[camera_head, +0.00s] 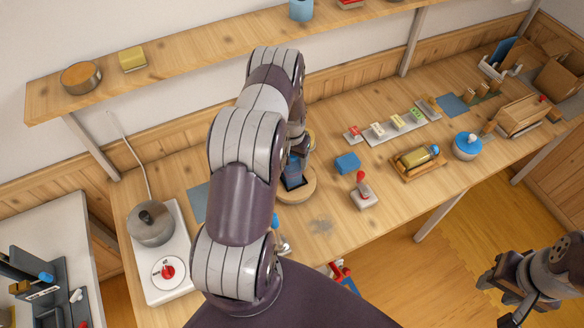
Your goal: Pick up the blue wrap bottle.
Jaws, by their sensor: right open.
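My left arm crosses the middle of the head view and hides much of the bench behind it. My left gripper (298,154) points down at a round wooden stand (300,193). A dark blue thing (292,180), perhaps the blue wrap bottle, shows at the gripper over the stand. It is mostly hidden by my arm, and I cannot tell whether the fingers hold it. My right gripper (500,291) is open and empty at the lower right, over the floor and well away from the bench.
A blue block (347,163) and a red-knobbed grey lever (362,190) stand right of the stand. A wooden tray (420,172) holds a lying bottle with a blue end. A grey pot (151,223) sits on a white hotplate at left. A shelf (200,55) runs above.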

